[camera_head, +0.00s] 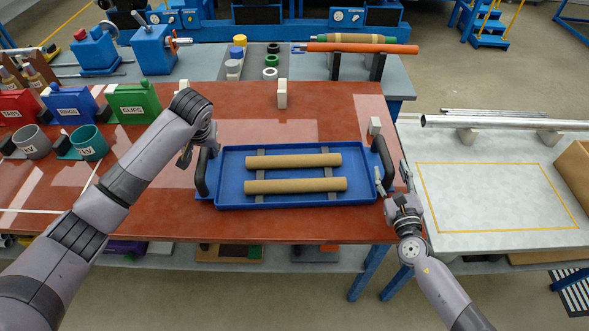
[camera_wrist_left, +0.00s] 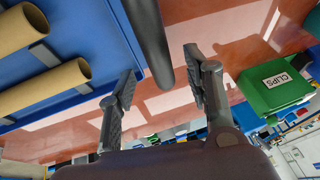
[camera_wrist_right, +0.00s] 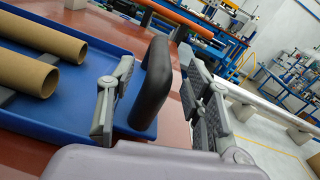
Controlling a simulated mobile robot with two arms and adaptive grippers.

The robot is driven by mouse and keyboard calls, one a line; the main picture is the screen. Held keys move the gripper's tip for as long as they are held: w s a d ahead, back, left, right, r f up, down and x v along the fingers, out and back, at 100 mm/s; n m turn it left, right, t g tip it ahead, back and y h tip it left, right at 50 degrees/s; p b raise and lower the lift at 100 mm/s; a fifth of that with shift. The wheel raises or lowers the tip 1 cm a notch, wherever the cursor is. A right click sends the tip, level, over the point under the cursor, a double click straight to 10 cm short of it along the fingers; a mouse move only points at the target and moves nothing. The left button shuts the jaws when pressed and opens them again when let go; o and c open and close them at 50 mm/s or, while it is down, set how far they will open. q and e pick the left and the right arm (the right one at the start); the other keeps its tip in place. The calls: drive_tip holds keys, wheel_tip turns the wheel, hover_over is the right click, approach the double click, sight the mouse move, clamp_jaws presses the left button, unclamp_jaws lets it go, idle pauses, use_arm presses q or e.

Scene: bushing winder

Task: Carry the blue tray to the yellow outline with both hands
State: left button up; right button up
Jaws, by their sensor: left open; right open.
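The blue tray (camera_head: 290,196) lies on the red-brown table, with two cardboard tubes on grey strips inside it. It has a black handle at each end. My left gripper (camera_head: 197,154) is open at the left handle (camera_head: 202,174); in the left wrist view the handle (camera_wrist_left: 152,40) lies between the spread fingers (camera_wrist_left: 160,85). My right gripper (camera_head: 391,184) is open at the right handle (camera_head: 383,160); in the right wrist view that handle (camera_wrist_right: 152,88) stands between its fingers (camera_wrist_right: 155,95). The yellow outline (camera_head: 497,232) is on the pale table at right and is empty inside.
A metal pipe (camera_head: 490,123) rests on blocks behind the outline, and a brown box (camera_head: 575,178) stands at its right. A green CLIPS bin (camera_head: 133,103) and other bins stand at the left.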

sight(204, 152)
use_arm(q)
drive_tip(key=shift+x, duration=2.4)
use_arm(e)
drive_tip(key=shift+w+a, duration=0.15)
drive_tip(key=shift+w, duration=1.05)
drive_tip(key=shift+w+a, duration=0.15)
drive_tip(key=shift+w, duration=1)
use_arm(q)
drive_tip(key=shift+r, duration=0.1)
drive_tip(key=shift+c, duration=0.3)
use_arm(e)
drive_tip(key=shift+c, duration=0.3)
use_arm(q)
clamp_jaws()
use_arm(e)
clamp_jaws()
use_arm(q)
drive_tip(key=shift+w+r, duration=0.1)
drive_tip(key=shift+r, duration=0.1)
use_arm(e)
drive_tip(key=shift+r, duration=0.2)
